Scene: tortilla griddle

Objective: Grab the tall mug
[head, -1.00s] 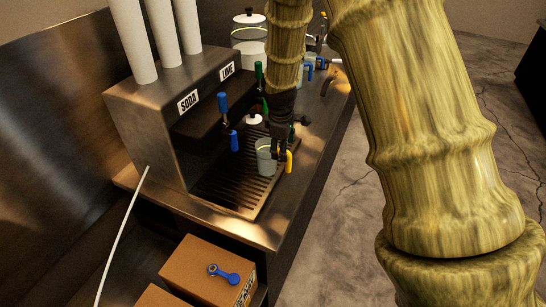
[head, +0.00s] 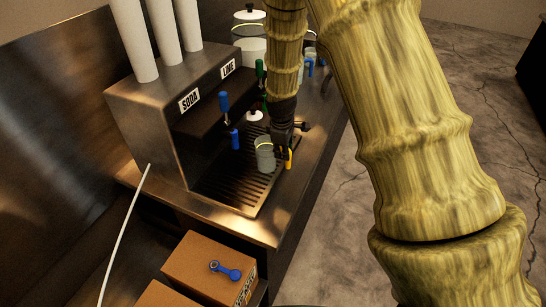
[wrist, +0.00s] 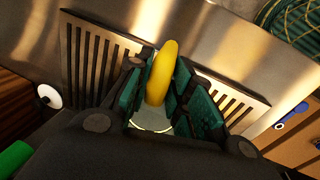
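The tall mug (head: 265,156) is greyish and see-through with a yellow handle. It stands on the drip grate in front of the drink dispenser, leaning slightly in the head view. My gripper (head: 283,153) reaches down on the handle side of the mug and hides part of it. In the wrist view the yellow handle (wrist: 162,72) lies between the green finger pads of my gripper (wrist: 166,100), which look closed in on it. A pale curve of the mug (wrist: 150,122) shows below. Whether the mug's base touches the grate is hard to see.
The dispenser (head: 160,115) with SODA and LIME labels and blue and green taps stands just left of the mug. The slatted grate (head: 225,192) lies below. Other mugs and a pot (head: 250,48) are farther back. Cardboard boxes (head: 205,265) sit below the counter's near edge.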

